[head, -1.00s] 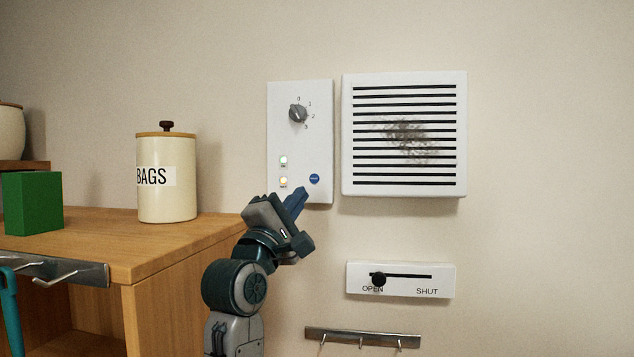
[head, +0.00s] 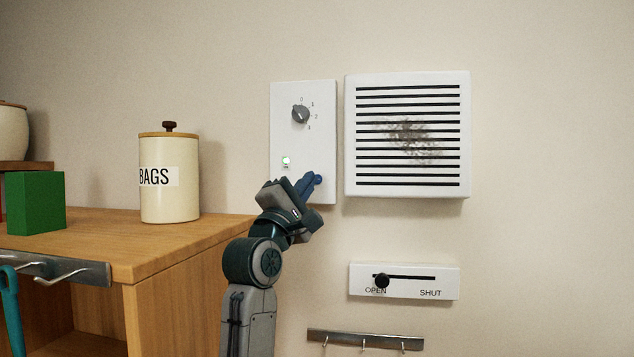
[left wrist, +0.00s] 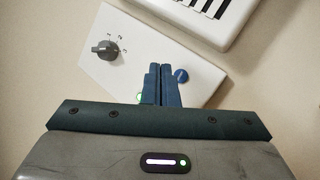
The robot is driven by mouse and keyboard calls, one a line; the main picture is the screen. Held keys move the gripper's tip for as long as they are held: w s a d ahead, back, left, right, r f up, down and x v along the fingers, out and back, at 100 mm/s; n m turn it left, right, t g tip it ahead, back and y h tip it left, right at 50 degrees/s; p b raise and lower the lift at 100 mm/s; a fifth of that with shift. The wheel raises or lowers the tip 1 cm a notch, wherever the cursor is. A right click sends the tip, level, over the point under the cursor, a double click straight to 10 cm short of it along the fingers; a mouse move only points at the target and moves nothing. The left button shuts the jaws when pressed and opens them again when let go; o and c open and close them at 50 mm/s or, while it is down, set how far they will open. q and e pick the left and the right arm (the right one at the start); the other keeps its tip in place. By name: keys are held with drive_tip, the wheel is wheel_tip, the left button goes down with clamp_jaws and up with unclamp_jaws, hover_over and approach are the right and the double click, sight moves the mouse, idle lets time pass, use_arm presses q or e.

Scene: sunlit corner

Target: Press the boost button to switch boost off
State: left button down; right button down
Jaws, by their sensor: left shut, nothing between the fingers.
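The white control panel (head: 281,138) on the wall carries a grey dial (head: 300,114), a small lamp (head: 286,161) and the round blue boost button (head: 318,179). My left gripper (head: 308,184) is shut and empty, its blue fingertips at the lower right of the panel, over or right beside the button. In the left wrist view the button (left wrist: 181,76) shows just right of the closed fingertips (left wrist: 161,68). I cannot tell whether they touch it. A green glow (left wrist: 140,97) shows left of the fingers. The panel's lower lamp is hidden in the head view. My right gripper is not in view.
A slatted vent cover (head: 408,190) is right of the panel. Below it are an OPEN/SHUT slider (head: 415,282) and a hook rail (head: 365,340). A wooden cabinet (head: 190,250) with a BAGS canister (head: 169,200) and green box (head: 35,203) stands left.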

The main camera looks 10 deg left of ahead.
sight(321, 169)
use_arm(q)
drive_tip(key=w, duration=0.4)
drive_tip(key=shift+w+p, duration=0.1)
drive_tip(key=shift+p, duration=0.25)
idle(0.8)
idle(0.9)
drive_tip(key=shift+w+p, duration=0.3)
drive_tip(key=shift+w, duration=0.1)
drive_tip(key=shift+w, duration=0.3)
idle(0.4)
drive_tip(key=shift+s, duration=0.15)
drive_tip(key=shift+s+p, duration=0.4)
drive_tip(key=shift+s, duration=0.15)
